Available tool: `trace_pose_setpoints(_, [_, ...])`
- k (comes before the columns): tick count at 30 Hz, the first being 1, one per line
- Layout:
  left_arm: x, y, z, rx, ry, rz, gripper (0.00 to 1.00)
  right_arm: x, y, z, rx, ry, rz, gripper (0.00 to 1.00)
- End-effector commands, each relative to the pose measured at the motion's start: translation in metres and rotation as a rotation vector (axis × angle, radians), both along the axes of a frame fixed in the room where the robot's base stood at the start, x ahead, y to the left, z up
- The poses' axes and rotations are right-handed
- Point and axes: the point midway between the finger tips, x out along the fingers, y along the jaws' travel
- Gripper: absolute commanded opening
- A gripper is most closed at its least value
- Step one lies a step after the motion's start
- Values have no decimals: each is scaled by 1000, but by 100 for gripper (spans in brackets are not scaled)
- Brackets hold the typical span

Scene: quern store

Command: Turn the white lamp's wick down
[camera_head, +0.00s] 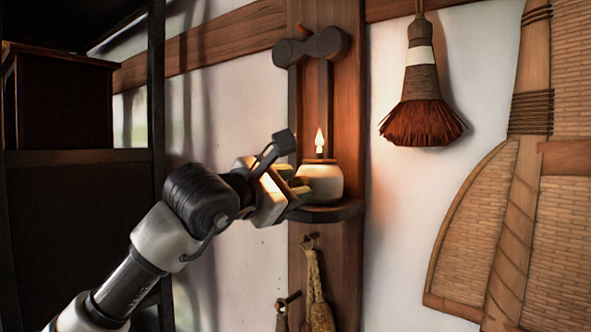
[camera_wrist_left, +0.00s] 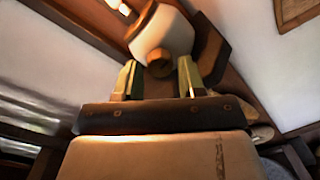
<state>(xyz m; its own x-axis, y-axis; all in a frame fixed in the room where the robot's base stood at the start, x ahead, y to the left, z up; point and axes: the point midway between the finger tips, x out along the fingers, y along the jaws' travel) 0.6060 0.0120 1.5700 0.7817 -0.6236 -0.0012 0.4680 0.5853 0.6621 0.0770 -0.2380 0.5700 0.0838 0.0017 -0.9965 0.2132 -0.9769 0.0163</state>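The white lamp (camera_head: 321,186) is a round pot on a small dark shelf (camera_head: 335,212) fixed to a wooden post. A lit flame (camera_head: 320,140) stands on its wick. In the left wrist view the lamp (camera_wrist_left: 160,28) has a round brown knob (camera_wrist_left: 160,64) on its side facing me. My left gripper (camera_head: 296,188) is at the lamp's left side. In the left wrist view its two fingers (camera_wrist_left: 158,80) are apart, one on each side of the knob, with gaps visible. I cannot tell how far they overlap it in depth. My right gripper is not in view.
A dark bracket with rounded ends (camera_head: 312,46) sits above the lamp on the post (camera_head: 347,110). A broom (camera_head: 420,100) hangs to the right, beside large woven panels (camera_head: 470,220). A dark rack (camera_head: 157,110) stands at left.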

Motion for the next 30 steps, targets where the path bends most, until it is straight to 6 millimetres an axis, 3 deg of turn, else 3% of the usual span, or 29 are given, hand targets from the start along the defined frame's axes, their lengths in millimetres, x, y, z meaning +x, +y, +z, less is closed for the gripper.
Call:
trace_pose_setpoints(3, [8,-7,2,-1,1,0,40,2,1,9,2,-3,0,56])
trace_pose_setpoints(14, [12,-10,-1,1,-1,0,40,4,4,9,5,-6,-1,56])
trace_pose_setpoints(21, [12,-10,-1,0,0,0,6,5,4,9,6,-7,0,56])
trace_pose_setpoints(30, [12,-10,-2,35,-25,-1,6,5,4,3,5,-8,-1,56])
